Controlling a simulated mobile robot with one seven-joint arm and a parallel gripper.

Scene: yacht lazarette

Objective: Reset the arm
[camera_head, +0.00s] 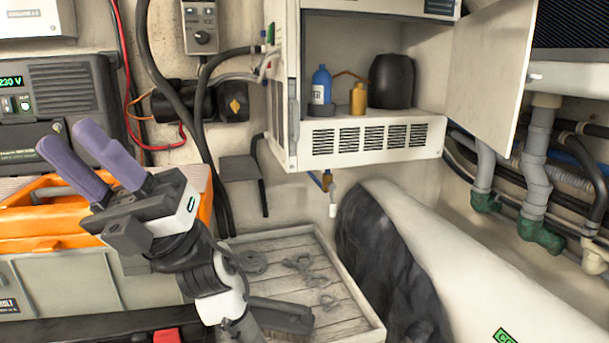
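My gripper (86,152) is at the left, raised in front of the orange-lidded toolbox and the grey 230 V unit. Its two purple fingers are spread apart and point up and to the left. Nothing shows between them. My arm comes up from the bottom of the view and bends toward the left. It hides part of the toolbox and the left edge of the wooden tray.
An open white cabinet (366,155) holds a blue bottle (321,86), a small yellow bottle (357,99) and a black container (391,80). Its door (490,65) swings right. A wooden tray (350,300) and toolbox (50,285) stand below. Pipes (537,165) line the right.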

